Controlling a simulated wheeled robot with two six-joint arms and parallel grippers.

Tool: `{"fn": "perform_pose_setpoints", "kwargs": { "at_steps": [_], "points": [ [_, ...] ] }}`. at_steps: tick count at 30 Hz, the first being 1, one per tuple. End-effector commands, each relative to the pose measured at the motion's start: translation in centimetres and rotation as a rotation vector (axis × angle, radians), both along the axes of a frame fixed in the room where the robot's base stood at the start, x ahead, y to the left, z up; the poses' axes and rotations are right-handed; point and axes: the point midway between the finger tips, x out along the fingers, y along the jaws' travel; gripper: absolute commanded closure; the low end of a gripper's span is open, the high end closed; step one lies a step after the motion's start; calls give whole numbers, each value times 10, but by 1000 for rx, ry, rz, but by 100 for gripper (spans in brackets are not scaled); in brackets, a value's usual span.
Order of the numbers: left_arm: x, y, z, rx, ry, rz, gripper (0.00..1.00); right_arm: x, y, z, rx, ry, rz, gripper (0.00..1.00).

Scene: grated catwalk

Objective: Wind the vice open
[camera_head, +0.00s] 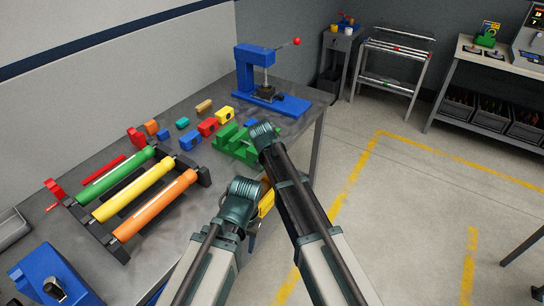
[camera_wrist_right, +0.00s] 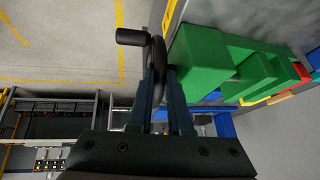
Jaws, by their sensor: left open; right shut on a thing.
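The green vice (camera_head: 232,143) stands near the right edge of the grey bench. In the right wrist view its stepped green body (camera_wrist_right: 205,55) is at the upper right. A dark handwheel (camera_wrist_right: 158,55) with a black crank knob (camera_wrist_right: 132,37) is beside the body. My right gripper (camera_wrist_right: 162,78) is shut on the handwheel's rim. In the head view my right arm hides the handwheel and that gripper. My left gripper (camera_head: 252,237) is open and empty, low by the bench's front edge, apart from the vice and partly hidden by its own wrist.
A blue press (camera_head: 272,98) with a red-knobbed lever stands behind the vice. Several coloured blocks (camera_head: 208,126) lie left of it. A rack of green, yellow and orange rollers (camera_head: 130,195) fills the bench's left part.

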Motion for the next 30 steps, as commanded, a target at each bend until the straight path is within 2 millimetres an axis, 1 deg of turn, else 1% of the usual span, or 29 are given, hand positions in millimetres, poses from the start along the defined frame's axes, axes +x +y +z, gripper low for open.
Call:
{"fn": "perform_pose_setpoints", "kwargs": {
  "at_steps": [1, 6, 21, 22, 26, 27, 30],
  "points": [
    [0, 0, -7, 0, 0, 0, 50, -4, 1, -5, -10, -11, -1, 100],
    [0, 0, -12, 0, 0, 0, 50, -5, 2, -5, -36, -47, -2, 100],
    [0, 0, -13, 0, 0, 0, 50, -4, 2, -4, -48, -62, -2, 100],
    [0, 0, -13, 0, 0, 0, 50, -4, 2, -4, -48, -62, -2, 81],
    [0, 0, -13, 0, 0, 0, 50, -4, 2, -4, -48, -62, -2, 58],
    [0, 0, -13, 0, 0, 0, 50, -4, 2, -4, -47, -63, -1, 53],
    [0, 0, -13, 0, 0, 0, 50, -4, 2, -4, -47, -64, -1, 53]
  ]
}}
